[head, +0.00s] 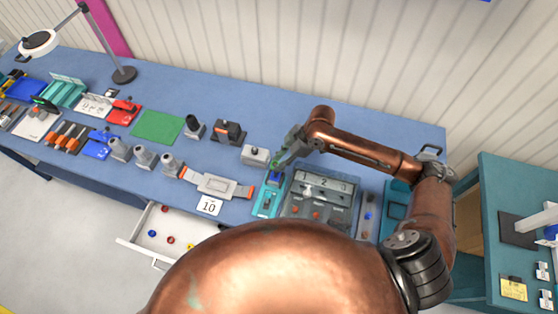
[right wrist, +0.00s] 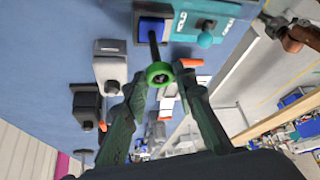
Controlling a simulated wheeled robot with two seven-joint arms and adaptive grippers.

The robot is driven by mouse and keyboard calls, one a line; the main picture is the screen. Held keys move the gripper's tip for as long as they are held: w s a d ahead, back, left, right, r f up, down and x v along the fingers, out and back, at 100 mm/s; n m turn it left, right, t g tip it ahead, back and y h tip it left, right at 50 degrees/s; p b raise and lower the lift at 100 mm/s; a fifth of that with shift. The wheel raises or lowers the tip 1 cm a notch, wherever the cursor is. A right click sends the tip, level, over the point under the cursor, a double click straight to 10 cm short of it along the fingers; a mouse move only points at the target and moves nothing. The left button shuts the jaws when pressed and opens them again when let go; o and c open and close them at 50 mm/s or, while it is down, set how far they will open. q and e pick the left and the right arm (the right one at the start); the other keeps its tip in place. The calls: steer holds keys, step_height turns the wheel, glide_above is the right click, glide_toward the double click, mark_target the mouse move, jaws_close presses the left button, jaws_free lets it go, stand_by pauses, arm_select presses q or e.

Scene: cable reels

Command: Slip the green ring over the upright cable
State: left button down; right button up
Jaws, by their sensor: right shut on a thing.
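The green ring (right wrist: 159,74) is held between the fingertips of my right gripper (right wrist: 162,84) in the right wrist view. In the head view my right gripper (head: 283,160) is over the blue block (head: 274,178) at the top of the teal fixture (head: 267,204). The ring and cable are too small there to judge. My left gripper is not in view.
A grey panel numbered 1 to 3 (head: 320,199) stands just right of the fixture. A grey box with a black knob (head: 256,155) is close on the left. An open drawer (head: 160,236) holds small coloured rings.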

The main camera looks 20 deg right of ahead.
steer(key=shift+f, duration=0.45)
steer(key=o, duration=0.8)
steer(key=shift+v, duration=6.05)
steer(key=shift+a, duration=0.1)
